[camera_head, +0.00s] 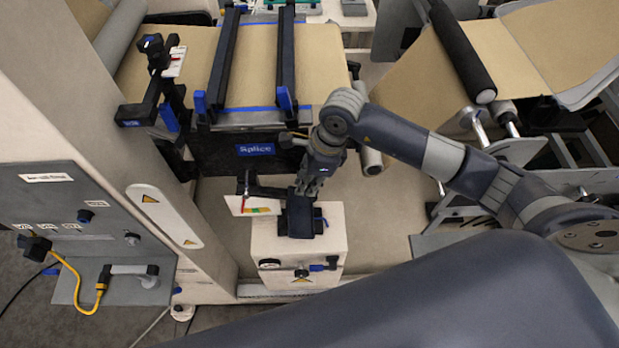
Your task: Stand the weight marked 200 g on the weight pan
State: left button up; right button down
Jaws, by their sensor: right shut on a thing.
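My right gripper (306,192) points down in the middle of the head view, just above a dark block-like part (300,222) on a beige box (335,240). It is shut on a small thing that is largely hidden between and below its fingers. I cannot read a 200 g mark on it. The dark part may be the weight pan, but I cannot tell for sure, nor whether the held thing touches it. My left gripper is not in view.
A dark lever with a white, coloured scale card (250,206) sits close left of the gripper. The dark "Splice" table (255,149) with black bars stands behind. A grey panel (70,215) with a yellow cable is at left. Brown paper rolls lie at upper right.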

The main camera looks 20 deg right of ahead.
jog(key=shift+b+x, duration=0.3)
jog(key=shift+x, duration=0.5)
jog(key=shift+f+b, duration=0.45)
jog(key=shift+b, duration=0.05)
jog(key=shift+a+f+b, duration=0.2)
jog(key=shift+f+b, duration=0.35)
jog(key=shift+b, duration=0.05)
jog(key=shift+w+a+f+b, duration=0.15)
jog(key=shift+f+b, duration=0.3)
jog(key=shift+b, duration=0.05)
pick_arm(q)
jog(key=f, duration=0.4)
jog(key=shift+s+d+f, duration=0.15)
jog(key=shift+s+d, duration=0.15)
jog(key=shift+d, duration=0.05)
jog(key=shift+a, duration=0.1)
pick_arm(e)
jog(key=c, duration=1.5)
grip_release()
jog(key=shift+c, duration=0.2)
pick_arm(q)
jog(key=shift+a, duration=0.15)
